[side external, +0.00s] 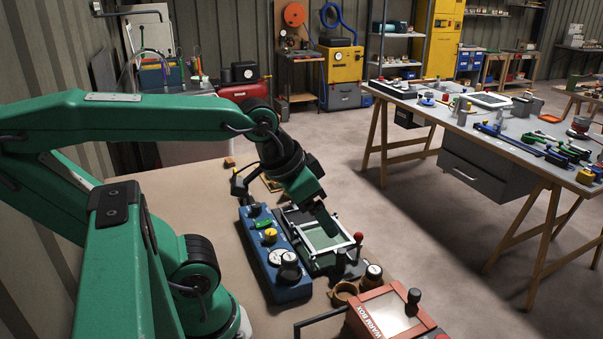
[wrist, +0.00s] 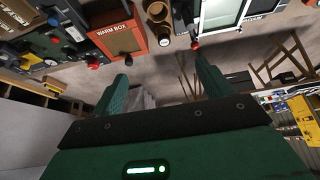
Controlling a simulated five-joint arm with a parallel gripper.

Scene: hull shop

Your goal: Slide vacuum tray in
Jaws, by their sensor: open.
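The vacuum tray appears to be the framed unit (side external: 322,252) with a pale rim and a grey-green flat inside, on the brown bench right of the blue control box. Part of this pale-framed unit (wrist: 218,14) shows at the top of the wrist view, cut off by the edge. A red knob (side external: 358,237) stands at its right side and also shows in the wrist view (wrist: 196,46). I cannot tell how far the tray is out. My gripper (side external: 328,222) is above the unit in the side view. In the wrist view my gripper (wrist: 163,82) has its fingers apart, with nothing between them.
The blue control box (side external: 283,285) with a yellow knob and dials stands left of the unit. An orange warm box (side external: 385,318) and small round pots (side external: 345,292) stand nearer the camera. Bare bench (side external: 185,205) lies to the left. A cluttered grey table stands across the floor.

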